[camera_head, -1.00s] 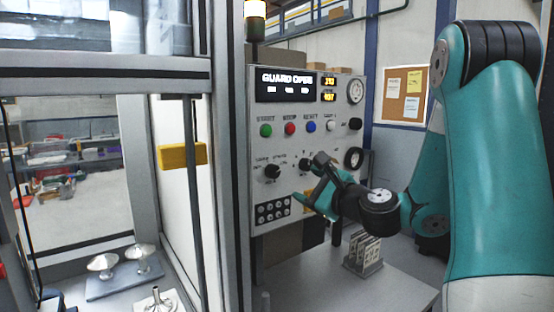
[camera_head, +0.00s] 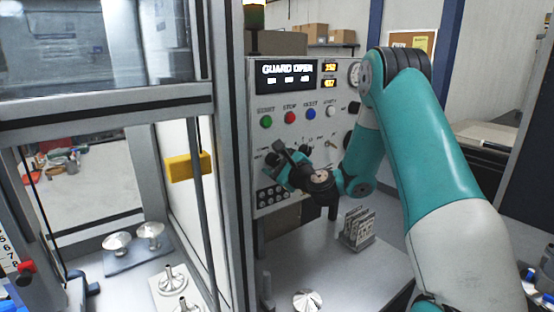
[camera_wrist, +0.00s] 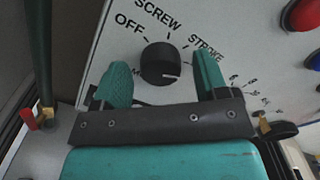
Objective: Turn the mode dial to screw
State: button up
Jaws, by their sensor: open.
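The mode dial (camera_wrist: 160,63) is a round black knob on the light grey control panel. Labels OFF, SCREW and STROKE are printed around its upper side; a further label at the lower left is mostly hidden. A pale mark shows on the knob's lower right. My gripper (camera_wrist: 163,80) is open, with one teal finger on each side of the dial and gaps to both. Whether the fingertips reach around the knob's depth is unclear. In the head view my gripper (camera_head: 285,162) is at the panel's lower left and partly covers the dial (camera_head: 271,158).
The panel's display (camera_head: 286,79) reads GUARD OPEN. Green (camera_head: 266,122), red (camera_head: 290,117) and blue (camera_head: 311,114) buttons sit above the dial. A grey frame post (camera_head: 228,150) stands close left of the panel. A small rack (camera_head: 358,228) stands on the table below.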

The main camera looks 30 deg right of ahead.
jog(key=c, duration=0.9)
jog(key=shift+c, duration=0.2)
jog(key=shift+f+n+b, duration=0.1)
jog(key=shift+n+b, duration=0.3)
jog(key=shift+b, duration=0.05)
jog(key=n+b, duration=0.2)
jog(key=shift+f+n+b, duration=0.1)
jog(key=shift+n+b, duration=0.2)
jog(key=shift+n, duration=0.1)
jog(key=n+b, duration=0.5)
jog(key=shift+f, duration=0.1)
jog(key=n+b, duration=0.5)
jog(key=b, duration=0.2)
jog(key=shift+n, duration=0.4)
jog(key=n+b, duration=0.3)
jog(key=b, duration=0.1)
jog(key=shift+r, duration=0.2)
jog(key=shift+n+b, duration=0.3)
jog(key=shift+b, duration=0.05)
